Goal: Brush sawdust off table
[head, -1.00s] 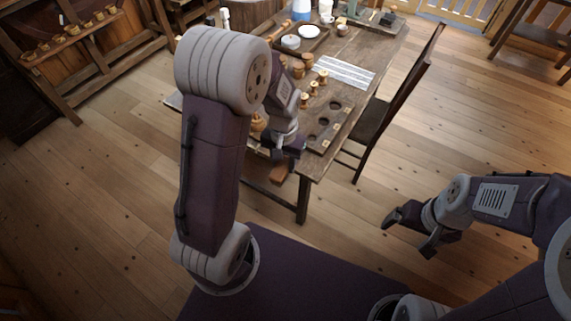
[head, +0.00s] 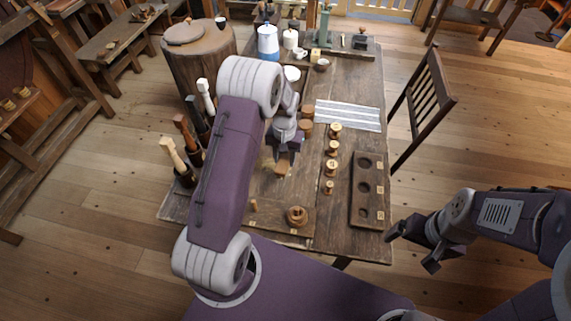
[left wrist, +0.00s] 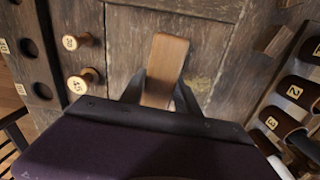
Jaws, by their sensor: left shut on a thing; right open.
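The dark wooden table (head: 330,236) stands in front of me. My left gripper (head: 286,158) is over its middle, shut on a wooden-handled brush (head: 283,170). In the left wrist view the brush (left wrist: 166,62) is a plain brown block between the two dark fingers; its bristles are hidden. A pale tan patch, which looks like sawdust (left wrist: 198,88), lies on the wood just right of the brush. My right gripper (head: 416,246) is open and empty, off the table's right front corner.
Several turned spools (head: 332,150) stand in a row right of my left gripper. A board with holes (head: 367,190) lies at the right edge. A stepped spool (head: 296,216) is near the front. Tools in holders (head: 184,175) line the left side. A chair (head: 425,100) stands at right.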

